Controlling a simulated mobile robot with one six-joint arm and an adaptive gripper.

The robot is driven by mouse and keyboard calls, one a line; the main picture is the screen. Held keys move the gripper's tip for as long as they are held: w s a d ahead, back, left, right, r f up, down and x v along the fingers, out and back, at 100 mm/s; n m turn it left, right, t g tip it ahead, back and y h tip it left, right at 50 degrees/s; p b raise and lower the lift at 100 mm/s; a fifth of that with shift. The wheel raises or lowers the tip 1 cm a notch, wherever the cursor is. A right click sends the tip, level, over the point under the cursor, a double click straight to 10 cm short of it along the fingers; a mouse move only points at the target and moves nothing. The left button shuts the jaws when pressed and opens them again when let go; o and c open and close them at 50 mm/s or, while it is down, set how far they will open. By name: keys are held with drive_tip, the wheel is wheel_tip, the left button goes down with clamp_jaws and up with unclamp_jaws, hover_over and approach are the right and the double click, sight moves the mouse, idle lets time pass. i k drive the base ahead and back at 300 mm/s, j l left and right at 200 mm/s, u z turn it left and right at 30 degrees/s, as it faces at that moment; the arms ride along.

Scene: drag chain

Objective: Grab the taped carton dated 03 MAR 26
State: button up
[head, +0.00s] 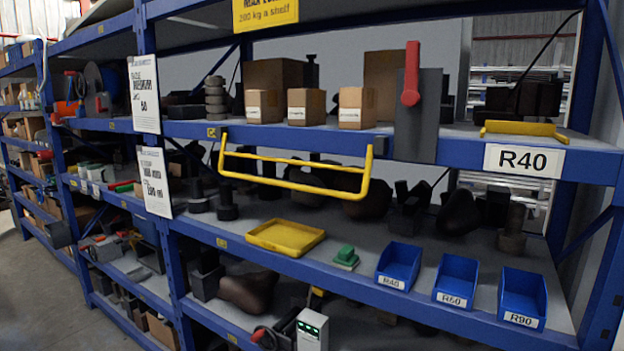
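Three small brown cartons stand side by side near the front edge of the upper shelf: a left carton (263,102), a middle carton (305,103) and a right carton (357,104). Each has a white label on its front, too small to read, so I cannot tell which is dated 03 MAR 26. I cannot make out tape on them. The left and middle cartons are close together; a wider gap separates the right one. My gripper is not in view.
Larger boxes (277,76) stand behind the cartons. A yellow rail frame (294,193) hangs below them. A grey panel with a red lever (411,90) stands to their right. The shelf below holds a yellow tray (285,236) and blue bins (398,263). Floor (30,290) shows at lower left.

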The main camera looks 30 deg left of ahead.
sight(263, 107)
drive_tip(key=j+z, duration=0.4)
drive_tip(key=i+j+z, duration=0.1)
drive_tip(key=j+z, duration=0.15)
drive_tip(key=z, duration=0.15)
drive_tip(key=j+z, duration=0.35)
drive_tip(key=k+j+z, duration=0.1)
drive_tip(key=j+z, duration=0.15)
drive_tip(key=z, duration=0.15)
drive_tip(key=k+j+z, duration=0.1)
drive_tip(key=j, duration=0.35)
drive_tip(key=k+j+z, duration=0.1)
drive_tip(key=j, duration=0.35)
drive_tip(key=k+j+z, duration=0.1)
drive_tip(key=k+j, duration=0.2)
drive_tip(key=j, duration=0.15)
drive_tip(key=k+j, duration=0.2)
drive_tip(key=j, duration=0.2)
drive_tip(key=k+j+z, duration=0.15)
drive_tip(key=j, duration=0.25)
drive_tip(key=k+j+z, duration=0.1)
drive_tip(key=k+j, duration=0.15)
drive_tip(key=j, duration=0.15)
